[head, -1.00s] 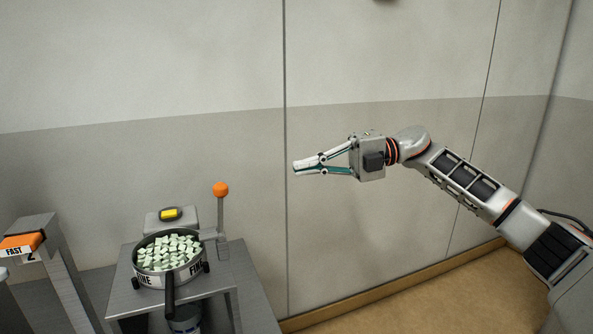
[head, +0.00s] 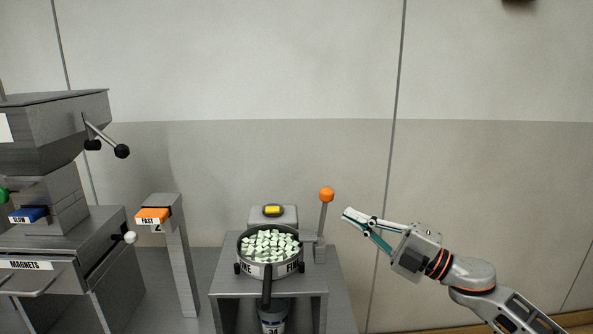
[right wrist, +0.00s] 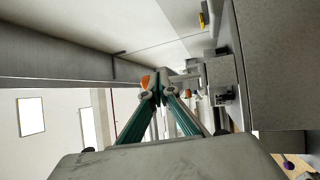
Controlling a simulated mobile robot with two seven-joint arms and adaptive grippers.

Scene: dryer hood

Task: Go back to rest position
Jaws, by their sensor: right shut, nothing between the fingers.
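My right gripper (head: 345,219) is shut and empty in the head view. It points up and to the left, to the right of an orange-knobbed lever (head: 326,196). In the right wrist view my right gripper's fingers (right wrist: 158,88) meet at the tips with nothing between them. My left gripper is not in view.
A round sieve pan (head: 268,268) full of pale green pieces sits on a grey stand (head: 245,290). A yellow button (head: 272,210) is behind it. Left are an orange FAST block (head: 152,215), a blue SLOW block (head: 27,215) and a MAGNETS drawer (head: 40,265). The wall area above is clear.

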